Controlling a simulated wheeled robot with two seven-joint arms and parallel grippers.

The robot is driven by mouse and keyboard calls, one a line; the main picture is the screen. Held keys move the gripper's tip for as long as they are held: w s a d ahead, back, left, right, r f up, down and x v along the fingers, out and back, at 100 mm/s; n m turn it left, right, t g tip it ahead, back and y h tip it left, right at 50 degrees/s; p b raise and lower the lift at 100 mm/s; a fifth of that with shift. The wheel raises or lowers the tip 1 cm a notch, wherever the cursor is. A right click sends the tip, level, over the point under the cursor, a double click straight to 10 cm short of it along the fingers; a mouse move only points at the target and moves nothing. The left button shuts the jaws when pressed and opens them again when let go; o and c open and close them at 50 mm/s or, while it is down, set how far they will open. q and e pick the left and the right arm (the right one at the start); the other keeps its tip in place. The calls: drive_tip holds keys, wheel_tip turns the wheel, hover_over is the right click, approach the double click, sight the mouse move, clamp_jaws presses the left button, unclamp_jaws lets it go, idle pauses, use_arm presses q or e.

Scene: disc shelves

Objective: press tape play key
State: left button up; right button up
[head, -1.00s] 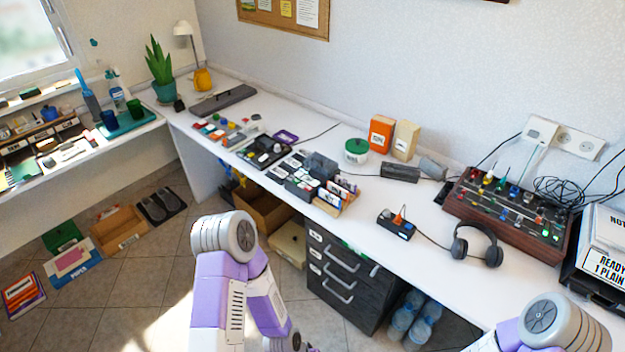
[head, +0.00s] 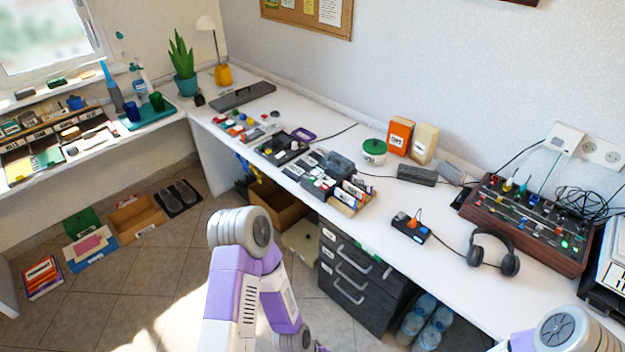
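I cannot make out a play key at this size. A dark device (head: 283,148) with small keys or parts on top lies on the white desk, left of the middle, and I cannot tell whether it is the tape player. A grey and black block-shaped device (head: 338,164) stands to its right among dark boxes. Only the links of my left arm show at bottom centre, and part of my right arm shows at the bottom right corner. Neither gripper is in view.
The desk (head: 440,210) runs along the wall. Black drawers (head: 352,282) stand beneath. Floor on the left is partly clear.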

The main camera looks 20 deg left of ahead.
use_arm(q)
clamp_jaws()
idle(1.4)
